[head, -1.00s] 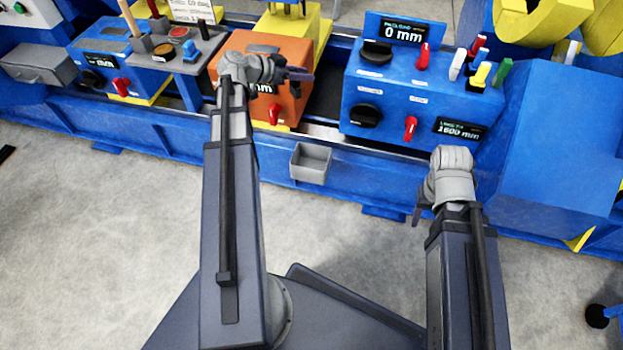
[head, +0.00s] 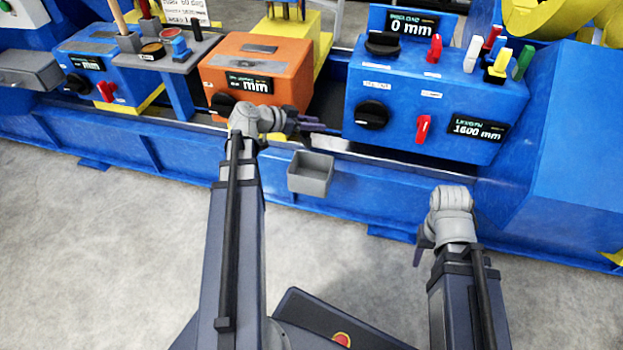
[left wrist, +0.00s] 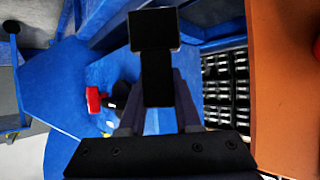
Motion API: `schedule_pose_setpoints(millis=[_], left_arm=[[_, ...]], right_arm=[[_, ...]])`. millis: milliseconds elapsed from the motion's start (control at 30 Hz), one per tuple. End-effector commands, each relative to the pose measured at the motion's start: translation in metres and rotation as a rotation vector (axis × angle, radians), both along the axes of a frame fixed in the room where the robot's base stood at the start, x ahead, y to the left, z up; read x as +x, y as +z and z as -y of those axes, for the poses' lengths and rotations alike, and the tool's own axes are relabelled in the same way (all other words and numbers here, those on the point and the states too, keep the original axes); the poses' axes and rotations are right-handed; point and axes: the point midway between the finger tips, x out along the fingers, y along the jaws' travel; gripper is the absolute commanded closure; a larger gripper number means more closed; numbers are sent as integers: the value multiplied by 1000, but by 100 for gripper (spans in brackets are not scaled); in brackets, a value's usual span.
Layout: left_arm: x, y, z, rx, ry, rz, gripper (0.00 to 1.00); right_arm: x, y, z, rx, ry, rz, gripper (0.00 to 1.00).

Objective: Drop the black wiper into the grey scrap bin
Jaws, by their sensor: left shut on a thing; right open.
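The black wiper (left wrist: 155,35), a T-shaped dark piece, is held between the fingers of my left gripper (left wrist: 157,108) in the left wrist view. In the head view my left gripper (head: 305,124) is in front of the orange box's lower right corner; the wiper cannot be made out there. The grey scrap bin (head: 311,186), a small open-topped box, is on the front of the blue bench, just below my left gripper in the picture. The bin looks empty. My right gripper (head: 424,246) is open and low at the right, apart from the bench.
The orange box (head: 292,68) is behind my left gripper. A blue control box (head: 398,112) with black knobs and red switches stands right of it. Another grey tray (head: 28,72) is at the far left. The floor in front of the bench is clear.

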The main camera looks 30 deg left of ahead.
Motion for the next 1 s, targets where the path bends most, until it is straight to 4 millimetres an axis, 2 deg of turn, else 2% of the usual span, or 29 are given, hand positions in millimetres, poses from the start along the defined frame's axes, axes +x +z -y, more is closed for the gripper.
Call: schedule_pose_setpoints(millis=[600, 933, 967, 1000], left_arm=[[0, -58, 0, 0, 0, 0, 100], [0, -59, 0, 0, 0, 0, 100], [0, -59, 0, 0, 0, 0, 66], [0, -59, 0, 0, 0, 0, 61]], right_arm=[[1, -58, 0, 1, -3, 3, 50], [1, -59, 0, 1, -3, 3, 50], [1, -59, 0, 1, -3, 3, 50], [1, -59, 0, 1, -3, 3, 50]])
